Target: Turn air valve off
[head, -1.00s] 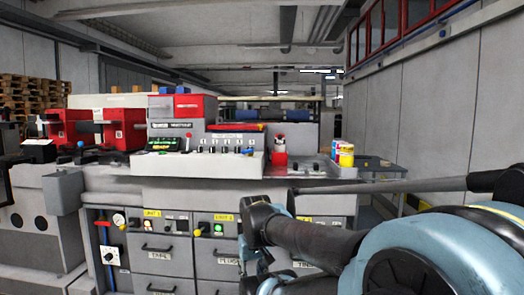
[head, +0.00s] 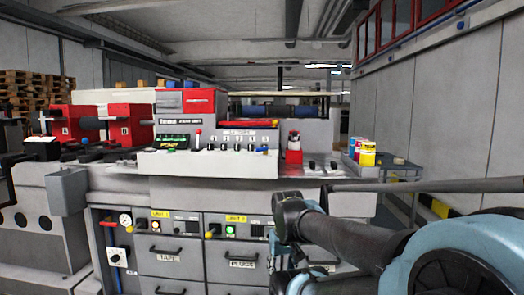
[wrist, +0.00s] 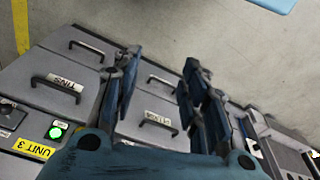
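A red handle (head: 108,223), which looks like the air valve, is on the lower left panel of the grey machine, beside a round gauge (head: 125,219). It lies across a pipe; its exact setting is too small to tell. A white box with a black knob (head: 117,257) is below it. My gripper (wrist: 160,75) is open and empty in the wrist view, with its fingers spread in front of grey drawers (wrist: 145,108). In the head view my arm hangs in front of the machine, well right of the red handle, and hides part of the drawers. The valve is not in the wrist view.
The machine's white control console (head: 210,163) juts out above the drawers. Paint cans (head: 363,152) stand at the right, near the wall. Open floor shows beside the machine in the wrist view.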

